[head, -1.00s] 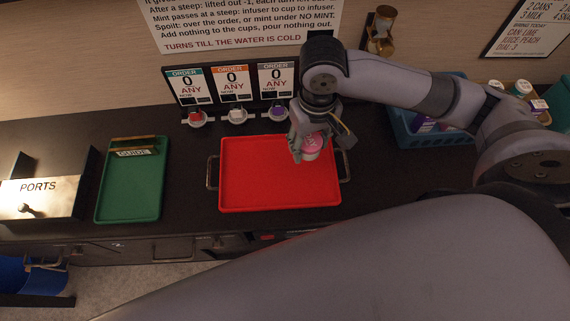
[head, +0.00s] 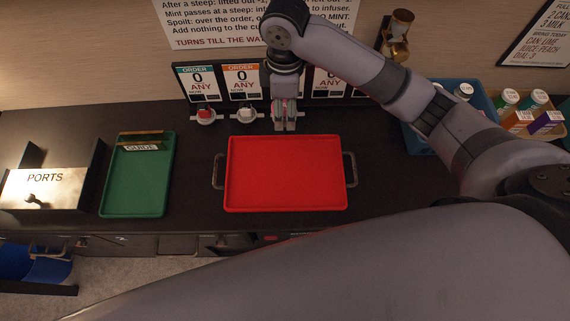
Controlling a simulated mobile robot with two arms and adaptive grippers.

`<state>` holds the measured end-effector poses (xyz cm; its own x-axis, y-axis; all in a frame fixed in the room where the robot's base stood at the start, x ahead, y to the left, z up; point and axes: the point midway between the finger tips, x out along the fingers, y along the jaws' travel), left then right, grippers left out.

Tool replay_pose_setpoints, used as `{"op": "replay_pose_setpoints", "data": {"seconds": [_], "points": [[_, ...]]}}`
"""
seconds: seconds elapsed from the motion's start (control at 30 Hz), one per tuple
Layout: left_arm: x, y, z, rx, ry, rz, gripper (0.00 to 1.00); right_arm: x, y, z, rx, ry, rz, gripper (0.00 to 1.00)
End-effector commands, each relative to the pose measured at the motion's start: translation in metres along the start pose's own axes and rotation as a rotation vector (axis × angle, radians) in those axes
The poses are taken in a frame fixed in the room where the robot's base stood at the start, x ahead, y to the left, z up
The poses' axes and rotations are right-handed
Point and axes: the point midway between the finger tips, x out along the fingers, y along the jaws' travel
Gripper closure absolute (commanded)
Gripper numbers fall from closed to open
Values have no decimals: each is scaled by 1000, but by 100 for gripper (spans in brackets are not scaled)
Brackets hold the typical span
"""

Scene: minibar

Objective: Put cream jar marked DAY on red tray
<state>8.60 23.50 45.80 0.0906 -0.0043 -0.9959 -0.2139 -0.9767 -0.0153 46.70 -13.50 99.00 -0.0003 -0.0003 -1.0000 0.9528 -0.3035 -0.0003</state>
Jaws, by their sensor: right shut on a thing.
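The red tray (head: 286,172) lies flat on the dark counter, empty, with a handle at each side. My right gripper (head: 285,126) points down just behind the tray's back edge, in front of the order cards. It is shut on a small pinkish jar (head: 284,108), which the fingers mostly hide. I cannot read any DAY mark on it. My left gripper is out of view.
A green tray (head: 138,182) marked GUIDE and a PORTS box (head: 45,188) stand to the left. Small holders (head: 205,116) line the back below the order cards (head: 197,82). A blue crate (head: 418,142) and a wooden box of bottles (head: 524,131) stand at the right.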

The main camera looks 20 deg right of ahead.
Motion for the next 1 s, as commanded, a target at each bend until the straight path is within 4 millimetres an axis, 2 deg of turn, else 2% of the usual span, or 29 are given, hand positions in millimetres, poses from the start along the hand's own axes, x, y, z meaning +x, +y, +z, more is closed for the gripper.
{"op": "replay_pose_setpoints", "data": {"seconds": [0.13, 0.5, 0.6, 0.83, 1.0], "points": [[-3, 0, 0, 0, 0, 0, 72, 25, -1, 0, -13, -4, -6, 84], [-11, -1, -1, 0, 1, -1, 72, 122, -1, 0, -9, -3, -4, 84], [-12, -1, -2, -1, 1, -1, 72, 141, -1, 1, -11, -3, -2, 84], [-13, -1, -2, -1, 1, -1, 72, 162, 0, 0, -11, -2, -2, 84], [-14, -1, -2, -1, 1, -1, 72, 188, 0, 0, -10, -2, -2, 84]]}}
